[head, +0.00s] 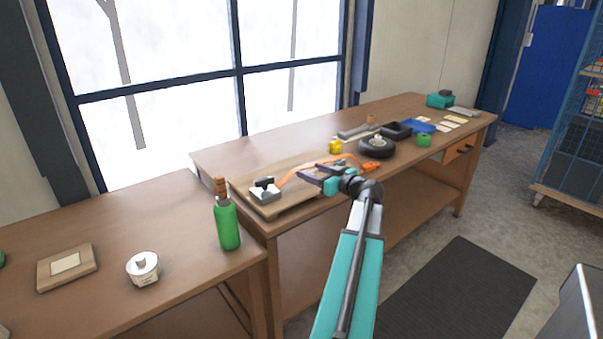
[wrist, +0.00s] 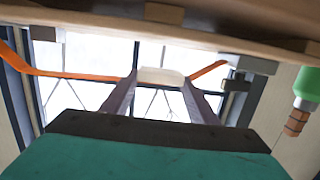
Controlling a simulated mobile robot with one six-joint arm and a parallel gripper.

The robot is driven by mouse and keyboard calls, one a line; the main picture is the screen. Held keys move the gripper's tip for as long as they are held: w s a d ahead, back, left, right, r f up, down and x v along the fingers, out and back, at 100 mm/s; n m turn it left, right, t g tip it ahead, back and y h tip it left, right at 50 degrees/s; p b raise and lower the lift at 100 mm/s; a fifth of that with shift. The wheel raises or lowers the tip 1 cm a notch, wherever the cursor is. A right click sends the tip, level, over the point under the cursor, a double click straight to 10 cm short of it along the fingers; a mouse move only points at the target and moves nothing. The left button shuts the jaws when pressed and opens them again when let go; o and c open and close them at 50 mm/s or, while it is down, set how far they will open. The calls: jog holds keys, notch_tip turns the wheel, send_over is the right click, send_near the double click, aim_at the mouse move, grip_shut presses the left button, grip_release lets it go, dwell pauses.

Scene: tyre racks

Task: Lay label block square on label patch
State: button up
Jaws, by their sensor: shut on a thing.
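My gripper (head: 312,176) is over the front part of the long bench, beside an orange strap. In the wrist view its two fingers (wrist: 160,88) are shut on a small cream block (wrist: 162,77), which I take for the label block. A pale rectangular patch (head: 66,264), likely the label patch, lies on a small wooden board (head: 82,277) on the left table, well to the left of my gripper. Nothing lies on that patch.
A green bottle (head: 228,225) stands at the left table's right end, between gripper and patch. A white tin (head: 143,268) stands right of the board. A wooden base (head: 290,205) carries a clamp (head: 264,190) and an orange strap (head: 300,167).

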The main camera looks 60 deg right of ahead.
aim_at(306, 165)
jog(key=w+d, duration=0.1)
jog(key=w, duration=0.1)
jog(key=w+d, duration=0.2)
jog(key=w, duration=0.1)
jog(key=w+d, duration=0.1)
jog(key=w, duration=0.1)
jog(key=shift+w+d+f, duration=0.15)
jog(key=shift+w+f, duration=0.1)
jog(key=shift+f, duration=0.15)
jog(key=shift+f, duration=0.1)
jog(key=shift+f, duration=1.65)
jog(key=o, duration=1)
jog(key=shift+f, duration=0.1)
